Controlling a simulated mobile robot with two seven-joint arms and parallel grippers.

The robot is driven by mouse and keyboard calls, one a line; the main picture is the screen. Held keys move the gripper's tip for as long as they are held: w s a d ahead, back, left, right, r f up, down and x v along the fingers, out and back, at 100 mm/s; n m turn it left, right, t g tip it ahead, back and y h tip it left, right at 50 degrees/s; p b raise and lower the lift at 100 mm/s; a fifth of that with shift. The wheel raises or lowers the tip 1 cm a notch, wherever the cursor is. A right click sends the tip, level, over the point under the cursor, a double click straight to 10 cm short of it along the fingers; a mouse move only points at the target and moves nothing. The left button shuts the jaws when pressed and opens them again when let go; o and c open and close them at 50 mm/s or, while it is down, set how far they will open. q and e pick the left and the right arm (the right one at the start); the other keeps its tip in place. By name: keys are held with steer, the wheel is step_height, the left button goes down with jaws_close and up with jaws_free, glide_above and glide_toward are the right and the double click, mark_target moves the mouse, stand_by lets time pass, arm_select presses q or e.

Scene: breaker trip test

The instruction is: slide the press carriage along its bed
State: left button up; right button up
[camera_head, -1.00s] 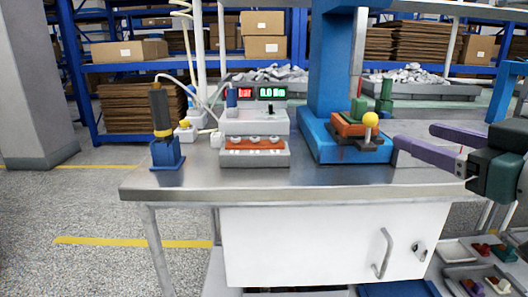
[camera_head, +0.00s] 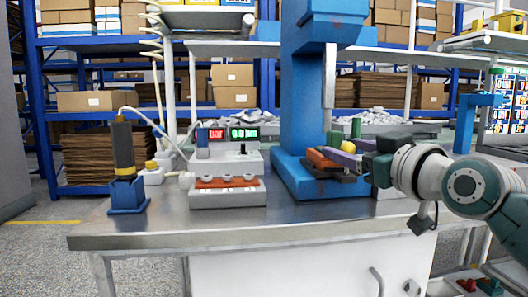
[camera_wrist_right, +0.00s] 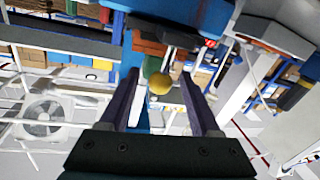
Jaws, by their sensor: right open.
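The blue press (camera_head: 297,95) stands on the right part of the metal bench. At its foot is the orange carriage (camera_head: 320,159) with a yellow ball knob (camera_head: 348,147). My right gripper (camera_head: 345,157) reaches in from the right, its purple fingers at the knob and partly covering the carriage. In the right wrist view the fingers (camera_wrist_right: 160,80) are open, with the yellow knob (camera_wrist_right: 160,86) appearing in the gap between their tips. A green piece and the orange carriage (camera_wrist_right: 150,48) show beyond it. Contact with the knob cannot be told. My left gripper is not in view.
A tester box with lit displays (camera_head: 227,134) stands left of the press on the bench (camera_head: 290,222). A blue-based device with a dark handle (camera_head: 127,196) is at the bench's left end. Shelves with cartons (camera_head: 232,85) stand behind. The front strip of the bench is clear.

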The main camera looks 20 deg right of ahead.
steer(key=shift+w, duration=0.2)
jaws_close()
stand_by(0.5)
stand_by(0.9)
